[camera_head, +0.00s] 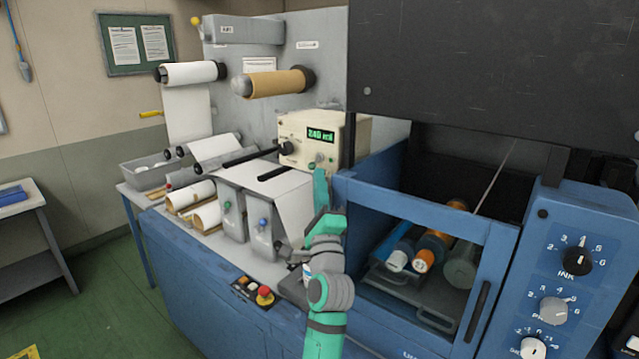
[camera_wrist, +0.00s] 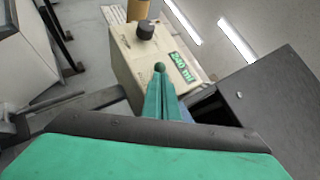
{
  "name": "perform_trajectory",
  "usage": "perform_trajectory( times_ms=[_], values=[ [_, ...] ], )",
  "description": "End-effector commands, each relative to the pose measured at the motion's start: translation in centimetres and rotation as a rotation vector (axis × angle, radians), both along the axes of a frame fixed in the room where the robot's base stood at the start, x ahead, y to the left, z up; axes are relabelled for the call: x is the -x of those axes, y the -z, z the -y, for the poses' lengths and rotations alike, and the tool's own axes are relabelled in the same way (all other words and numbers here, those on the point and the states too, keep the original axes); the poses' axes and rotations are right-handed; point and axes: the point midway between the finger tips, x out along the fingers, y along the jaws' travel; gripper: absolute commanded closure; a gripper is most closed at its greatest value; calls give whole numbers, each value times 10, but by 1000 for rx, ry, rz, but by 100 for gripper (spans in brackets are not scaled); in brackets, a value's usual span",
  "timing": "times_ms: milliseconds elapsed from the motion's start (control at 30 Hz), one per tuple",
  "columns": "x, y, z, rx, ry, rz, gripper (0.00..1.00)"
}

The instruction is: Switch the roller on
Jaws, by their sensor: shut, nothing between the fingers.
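The cream control box (camera_head: 345,135) with a lit green display (camera_head: 320,134) and a dark knob (camera_head: 286,148) stands at the back of the bench. The wrist view shows the box (camera_wrist: 135,55), knob (camera_wrist: 145,29) and display (camera_wrist: 183,67) too. My gripper (camera_head: 320,172) is shut and empty, its fingers pointing up at the box's lower front. A small round green piece (camera_wrist: 160,67) shows right at the fingertips; I cannot tell whether they touch it. The fingers hide part of the box front. A brown roll (camera_head: 275,83) and a white roll (camera_head: 190,73) hang on the grey back panel.
A blue-framed machine (camera_head: 430,215) with rollers inside stands close on the right, its knob panel (camera_head: 575,260) at far right. A dark panel (camera_head: 490,70) hangs above it. A small button panel (camera_head: 243,289) with a red button (camera_head: 265,295) sits on the bench front.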

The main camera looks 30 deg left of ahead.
Motion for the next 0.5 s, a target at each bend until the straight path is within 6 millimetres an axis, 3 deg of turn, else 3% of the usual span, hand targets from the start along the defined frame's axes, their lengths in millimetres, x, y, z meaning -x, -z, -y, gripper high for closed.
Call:
perform_trajectory(
  times_ms=[500],
  values=[
    [2, -3, 0, -4, 1, -52, 100]
  ],
)
